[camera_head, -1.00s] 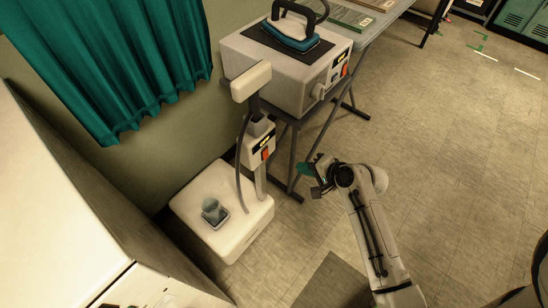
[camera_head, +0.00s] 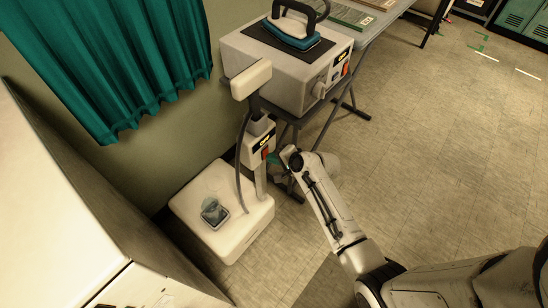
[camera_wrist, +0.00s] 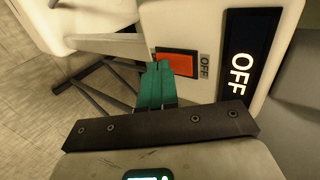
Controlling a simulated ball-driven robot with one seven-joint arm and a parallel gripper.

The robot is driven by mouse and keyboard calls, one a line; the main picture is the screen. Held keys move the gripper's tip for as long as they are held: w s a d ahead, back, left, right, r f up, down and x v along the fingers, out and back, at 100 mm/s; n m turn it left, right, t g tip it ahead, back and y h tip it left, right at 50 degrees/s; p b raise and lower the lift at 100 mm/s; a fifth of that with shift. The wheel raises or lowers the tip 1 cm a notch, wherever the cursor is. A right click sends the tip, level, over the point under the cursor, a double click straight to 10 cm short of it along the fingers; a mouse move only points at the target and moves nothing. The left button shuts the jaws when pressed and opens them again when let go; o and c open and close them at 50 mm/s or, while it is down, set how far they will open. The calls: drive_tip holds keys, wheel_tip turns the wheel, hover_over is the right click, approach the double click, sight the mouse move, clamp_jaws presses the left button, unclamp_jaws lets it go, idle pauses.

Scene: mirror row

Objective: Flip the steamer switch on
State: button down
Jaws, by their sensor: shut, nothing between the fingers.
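The steamer is a white floor unit with a base (camera_head: 247,228), a pole and a small control box (camera_head: 252,151). The box carries an orange-red switch (camera_wrist: 177,63) beside a small OFF label (camera_wrist: 205,66) and a dark display (camera_wrist: 245,60) that reads OFF. The switch also shows small in the head view. My gripper (camera_wrist: 158,66) has teal fingers, shut together and empty. In the wrist view the fingertips overlap the lower left edge of the switch; I cannot tell whether they touch it. In the head view my wrist partly hides the fingers beside the control box.
A white box-like unit (camera_head: 262,72) with an iron (camera_head: 291,34) on top stands on a folding-leg table behind the steamer. A teal curtain (camera_head: 110,60) hangs at the left. A pale cabinet (camera_head: 60,210) fills the lower left. The floor at right is clear.

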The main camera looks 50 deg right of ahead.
idle(0.3)
drive_tip(key=shift+w, duration=0.2)
drive_tip(key=shift+r+p, duration=0.85)
drive_tip(key=shift+p, duration=0.05)
